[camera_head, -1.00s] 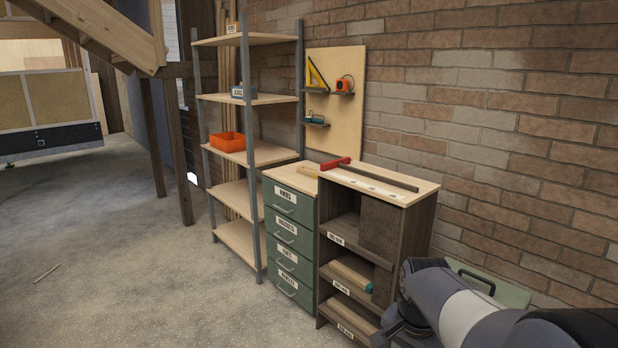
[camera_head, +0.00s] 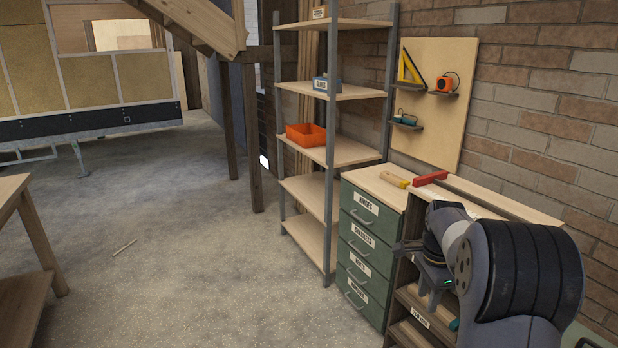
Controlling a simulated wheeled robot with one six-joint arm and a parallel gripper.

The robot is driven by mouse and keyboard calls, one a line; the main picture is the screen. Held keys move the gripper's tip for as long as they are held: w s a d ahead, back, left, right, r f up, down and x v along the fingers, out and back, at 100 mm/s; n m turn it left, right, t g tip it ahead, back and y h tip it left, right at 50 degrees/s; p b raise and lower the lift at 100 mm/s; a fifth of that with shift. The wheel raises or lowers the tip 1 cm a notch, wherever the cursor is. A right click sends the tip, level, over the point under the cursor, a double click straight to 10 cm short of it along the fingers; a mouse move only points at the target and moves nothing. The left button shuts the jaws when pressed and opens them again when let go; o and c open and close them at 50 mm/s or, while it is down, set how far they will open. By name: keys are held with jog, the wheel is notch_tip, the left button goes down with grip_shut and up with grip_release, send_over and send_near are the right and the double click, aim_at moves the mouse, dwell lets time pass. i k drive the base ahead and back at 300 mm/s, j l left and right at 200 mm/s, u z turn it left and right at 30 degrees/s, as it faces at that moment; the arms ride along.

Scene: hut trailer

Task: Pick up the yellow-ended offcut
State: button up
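Another offcut with a teal end (camera_head: 455,325) shows partly in the cubby unit, mostly behind my arm. My gripper (camera_head: 432,286) is at the lower right, in front of the cubby unit and apart from the wood piece. Its fingers are not clear, so I cannot tell whether it is open.
The cubby unit (camera_head: 404,296) stands right of the green drawers (camera_head: 362,228). A red bar clamp (camera_head: 431,178) lies across its top. A tall shelf with an orange bin (camera_head: 306,134) stands to the left. A wooden table (camera_head: 38,235) is at the left edge.

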aim_at(399, 182)
jog(key=i+u, duration=0.25)
jog(key=i, duration=1.55)
jog(key=i+j+z, duration=0.15)
jog(key=i+z, duration=0.3)
jog(key=i+j+z, duration=0.4)
jog(key=i, duration=0.25)
jog(key=i+j+z, duration=0.85)
jog(key=j+z, duration=0.2)
jog(key=i+j+z, duration=0.25)
jog(key=j, duration=0.15)
jog(key=j+z, duration=0.3)
jog(key=j, duration=0.1)
